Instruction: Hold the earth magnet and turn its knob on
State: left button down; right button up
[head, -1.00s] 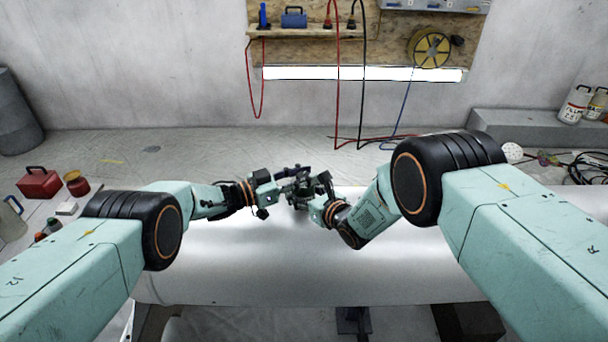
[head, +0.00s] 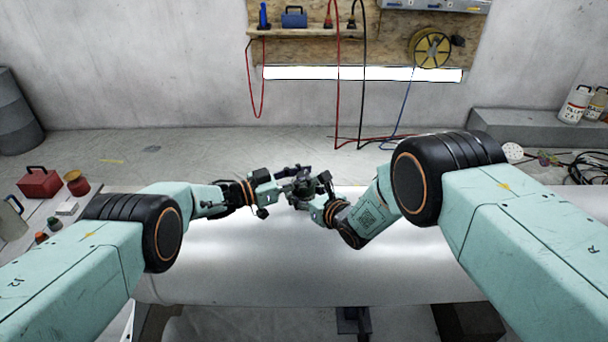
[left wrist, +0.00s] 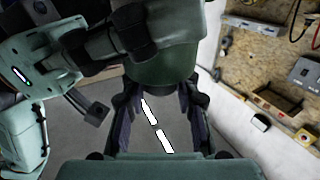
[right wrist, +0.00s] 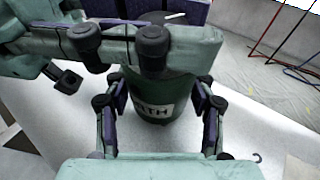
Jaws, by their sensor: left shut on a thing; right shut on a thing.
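The earth magnet is a dark green cylinder (right wrist: 158,92) with a white label whose visible letters end in "ATH", seen in the right wrist view. It is small and mostly hidden between the grippers in the head view. My right gripper (right wrist: 160,112) is shut around its body, one finger on each side. My left gripper (head: 288,184) is shut at its top, its purple pads on either side of a dark grey part with a short white bar, likely the knob. In the left wrist view the green body (left wrist: 162,72) shows beyond the left fingers. The knob's exact angle cannot be told.
Both grippers are above a white-sheeted surface (head: 300,268), clear below them. A red box (head: 39,183) and small jars stand at the far left. A wooden board (head: 385,40) with hanging cables is on the back wall. Black cables (head: 585,170) lie at the right.

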pick_arm(q)
jog(key=shift+r, duration=0.1)
dwell(0.3)
jog(key=c, duration=1)
grip_release()
jog(key=shift+a, duration=0.1)
jog(key=v, duration=1.2)
